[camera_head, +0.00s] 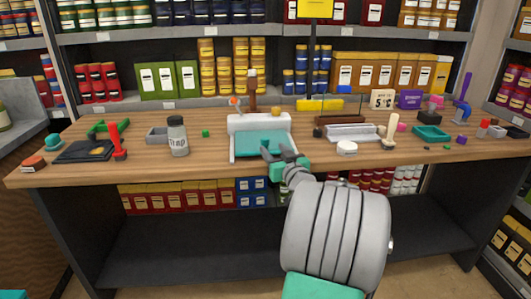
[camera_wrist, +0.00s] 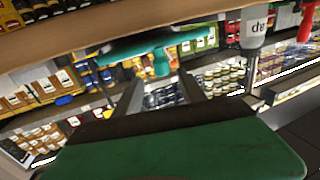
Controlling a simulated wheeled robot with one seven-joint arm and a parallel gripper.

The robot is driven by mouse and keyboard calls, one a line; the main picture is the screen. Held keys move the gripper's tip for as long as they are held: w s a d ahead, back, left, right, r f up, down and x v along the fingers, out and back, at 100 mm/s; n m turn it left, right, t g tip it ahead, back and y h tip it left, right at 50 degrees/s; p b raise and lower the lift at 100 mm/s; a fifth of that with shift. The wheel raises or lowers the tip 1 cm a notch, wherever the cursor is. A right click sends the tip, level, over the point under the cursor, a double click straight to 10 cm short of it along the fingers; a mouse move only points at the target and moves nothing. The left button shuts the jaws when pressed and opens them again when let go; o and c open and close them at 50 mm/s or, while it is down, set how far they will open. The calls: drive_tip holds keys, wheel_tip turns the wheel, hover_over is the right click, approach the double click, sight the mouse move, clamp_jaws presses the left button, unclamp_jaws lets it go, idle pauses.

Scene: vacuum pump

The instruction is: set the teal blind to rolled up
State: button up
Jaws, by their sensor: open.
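The teal blind (camera_head: 261,144) hangs from a white housing (camera_head: 259,122) on the workbench, and its sheet is spread out toward the bench's front edge. In the wrist view, the blind (camera_wrist: 150,43) shows from below with a small teal tab hanging under it. My gripper (camera_head: 284,158) is at the blind's front right edge in the head view, partly covering that corner. In the wrist view, my gripper (camera_wrist: 158,92) has its two dark fingers apart, with the tab seen between or just beyond their tips. Whether they touch it I cannot tell.
A labelled grey jar (camera_head: 177,138) stands left of the blind. A white round tin (camera_head: 347,148) and a silver tray (camera_head: 352,132) are to the right. The wooden bench (camera_head: 215,168) carries many small items. Stocked shelves stand behind and below.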

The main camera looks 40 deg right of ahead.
sight(266, 143)
drive_tip(key=x, duration=0.7)
drive_tip(key=shift+w+a+p, duration=0.1)
drive_tip(key=shift+a+p, duration=0.05)
drive_tip(key=shift+p, duration=0.2)
clamp_jaws()
idle(0.9)
